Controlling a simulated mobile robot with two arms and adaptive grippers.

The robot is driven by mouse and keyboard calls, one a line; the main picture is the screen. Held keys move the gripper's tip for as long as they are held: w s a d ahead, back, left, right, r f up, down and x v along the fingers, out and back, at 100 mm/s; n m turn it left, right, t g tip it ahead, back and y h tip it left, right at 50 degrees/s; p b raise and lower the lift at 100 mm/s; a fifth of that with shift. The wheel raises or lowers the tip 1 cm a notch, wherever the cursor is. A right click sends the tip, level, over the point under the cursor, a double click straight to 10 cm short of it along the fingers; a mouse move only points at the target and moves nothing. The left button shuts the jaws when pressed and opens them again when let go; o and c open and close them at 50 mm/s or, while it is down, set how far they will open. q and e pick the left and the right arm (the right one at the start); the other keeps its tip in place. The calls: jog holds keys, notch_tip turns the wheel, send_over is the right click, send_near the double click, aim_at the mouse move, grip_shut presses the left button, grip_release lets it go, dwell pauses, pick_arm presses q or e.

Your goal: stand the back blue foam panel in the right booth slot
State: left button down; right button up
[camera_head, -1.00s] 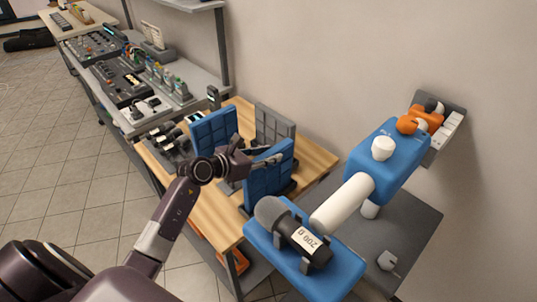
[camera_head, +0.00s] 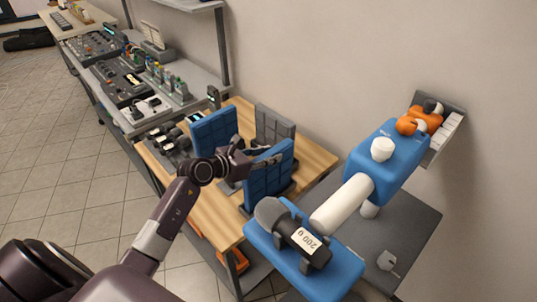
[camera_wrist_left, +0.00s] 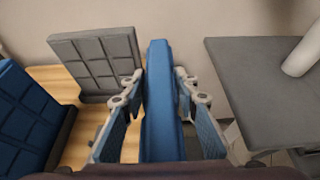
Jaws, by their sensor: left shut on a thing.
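My left gripper (camera_head: 272,160) is shut on a blue foam panel (camera_head: 265,178), the right one of two blue panels. In the left wrist view this panel (camera_wrist_left: 160,100) stands on edge between the fingers. It is upright, with its lower edge at a dark base (camera_head: 288,192); I cannot tell whether it is fully seated. The other blue panel (camera_head: 214,130) stands upright to the left. A grey panel (camera_head: 275,127) stands upright at the back, between the two blue ones. My arm and gripper hide part of the space between the panels. My right gripper is not in view.
The panels stand on a wooden table (camera_head: 212,212). A desk with audio gear (camera_head: 130,85) is at the left.

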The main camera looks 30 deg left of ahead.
pick_arm(q)
jog(key=shift+f+b, duration=0.5)
jog(key=shift+f, duration=0.1)
jog(key=c, duration=1.8)
grip_release()
jog(key=shift+p+v, duration=1.3)
jog(key=shift+v, duration=1.3)
jog(key=shift+p+v, duration=0.9)
jog(key=shift+v, duration=2)
